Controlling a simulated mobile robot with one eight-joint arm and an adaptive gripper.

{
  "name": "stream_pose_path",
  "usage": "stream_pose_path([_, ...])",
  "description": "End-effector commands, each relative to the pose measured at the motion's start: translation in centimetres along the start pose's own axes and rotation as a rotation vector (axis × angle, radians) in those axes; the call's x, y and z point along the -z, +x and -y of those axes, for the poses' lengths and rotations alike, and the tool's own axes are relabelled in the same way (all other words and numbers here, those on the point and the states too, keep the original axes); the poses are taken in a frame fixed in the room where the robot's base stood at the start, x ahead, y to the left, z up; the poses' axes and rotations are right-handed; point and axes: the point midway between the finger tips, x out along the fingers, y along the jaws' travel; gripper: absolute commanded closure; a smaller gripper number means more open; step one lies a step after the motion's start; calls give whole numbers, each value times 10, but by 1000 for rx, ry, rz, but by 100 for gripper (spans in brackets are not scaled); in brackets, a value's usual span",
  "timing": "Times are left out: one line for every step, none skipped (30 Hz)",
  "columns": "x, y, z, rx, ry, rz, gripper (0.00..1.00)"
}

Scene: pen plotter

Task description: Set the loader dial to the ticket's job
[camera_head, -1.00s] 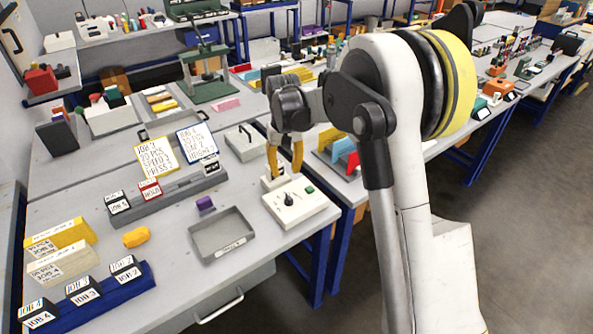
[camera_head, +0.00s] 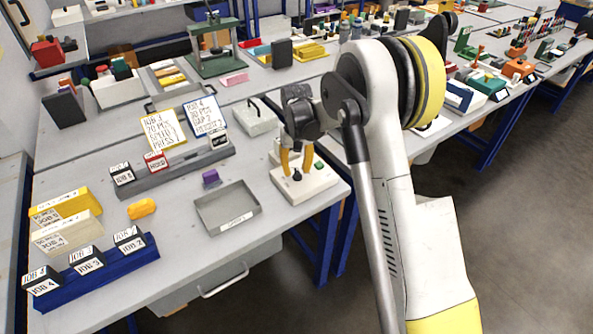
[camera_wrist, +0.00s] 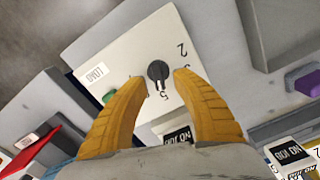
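The loader box (camera_head: 310,186) is a pale box at the bench's right front edge, with a green button (camera_head: 319,165) on top. Its black dial (camera_wrist: 158,72) shows in the wrist view on a white face marked LOAD, with a 2 and a 5 legible; other marks are hidden or unclear. My gripper (camera_wrist: 162,84) has yellow fingers spread apart, with the dial at the gap between their tips; contact cannot be told. Two ticket cards, one yellow-edged (camera_head: 163,128) and one blue-edged (camera_head: 204,116), stand on the bench with handwriting too small to read surely.
A grey tray (camera_head: 228,222) and a purple block (camera_head: 211,178) lie left of the loader box. A grey rack (camera_head: 185,172) holds labelled blocks. A blue rack (camera_head: 100,279) holds JOB blocks at the front left. A grey lidded box (camera_head: 257,119) stands behind.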

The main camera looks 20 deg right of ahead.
Motion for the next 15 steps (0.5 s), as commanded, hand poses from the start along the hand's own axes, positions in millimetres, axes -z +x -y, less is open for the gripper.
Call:
stream_pose_path([0, 0, 0, 0, 0, 0, 67])
stream_pose_path([0, 0, 0, 0, 0, 0, 67])
stream_pose_path([0, 0, 0, 0, 0, 0, 67])
stream_pose_path([0, 0, 0, 0, 0, 0, 67])
stream_pose_path([0, 0, 0, 0, 0, 0, 67])
stream_pose_path([0, 0, 0, 0, 0, 0, 74])
stream_pose_path([0, -1, 0, 0, 0, 0, 83])
stream_pose_path([0, -1, 0, 0, 0, 0, 92])
stream_pose_path([0, -1, 0, 0, 0, 0, 100])
stream_pose_path([0, -1, 0, 0, 0, 0, 100])
stream_pose_path([0, -1, 0, 0, 0, 0, 100])
stream_pose_path([0, -1, 0, 0, 0, 0, 100])
stream_pose_path([0, -1, 0, 0, 0, 0, 100])
stream_pose_path([0, -1, 0, 0, 0, 0, 100])
stream_pose_path([0, 0, 0, 0, -2, 0, 100])
